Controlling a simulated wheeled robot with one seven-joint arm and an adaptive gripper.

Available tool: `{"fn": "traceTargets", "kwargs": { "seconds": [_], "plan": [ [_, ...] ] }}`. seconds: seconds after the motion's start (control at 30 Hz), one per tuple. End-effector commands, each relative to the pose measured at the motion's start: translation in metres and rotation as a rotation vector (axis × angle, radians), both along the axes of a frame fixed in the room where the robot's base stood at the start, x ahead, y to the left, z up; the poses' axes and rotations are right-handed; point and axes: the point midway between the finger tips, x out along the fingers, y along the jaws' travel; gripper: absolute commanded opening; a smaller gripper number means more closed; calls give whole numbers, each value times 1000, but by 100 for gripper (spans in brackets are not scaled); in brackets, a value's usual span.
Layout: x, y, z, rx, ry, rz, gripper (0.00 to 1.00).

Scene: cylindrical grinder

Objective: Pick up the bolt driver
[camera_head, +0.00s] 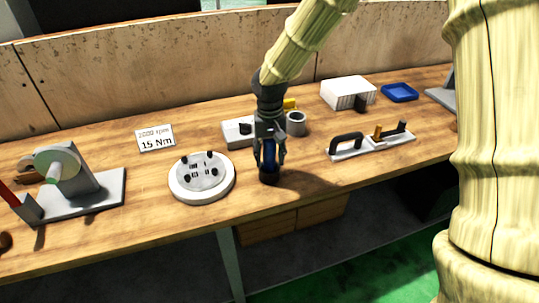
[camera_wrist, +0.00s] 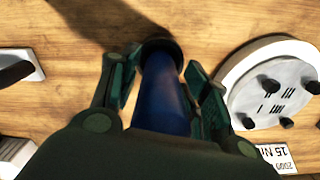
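The bolt driver (camera_head: 268,175) stands upright on the wooden table, with a blue body and a dark round base. In the wrist view its blue body (camera_wrist: 163,95) runs between my fingers. My gripper (camera_head: 269,155) points down from above, with one finger on each side of the driver. The fingers (camera_wrist: 162,82) look open, with small gaps beside the blue body. The driver's top is hidden by my gripper.
A round white plate with black pegs (camera_head: 201,190) lies close left of the driver. A grey box (camera_head: 238,131) and a grey cup (camera_head: 296,124) stand behind. A white tray with a black handle (camera_head: 375,146) is right. The table's front edge is near.

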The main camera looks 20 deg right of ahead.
Motion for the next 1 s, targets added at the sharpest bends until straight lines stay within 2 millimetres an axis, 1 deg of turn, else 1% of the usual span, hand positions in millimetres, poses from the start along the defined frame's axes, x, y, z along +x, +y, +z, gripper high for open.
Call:
{"fn": "traceTargets", "kwargs": {
  "seconds": [0.03,0.1,0.17,0.43,0.57,0.77,1.0],
  "plan": [
    [0,0,0,0,0,0,31],
    [0,0,0,0,0,0,18],
    [0,0,0,0,0,0,8],
    [0,0,1,0,-1,0,9],
    [1,0,7,0,-2,-1,9],
    [1,0,32,1,-4,-1,9],
    [1,0,70,0,-4,-1,9]
  ]
}}
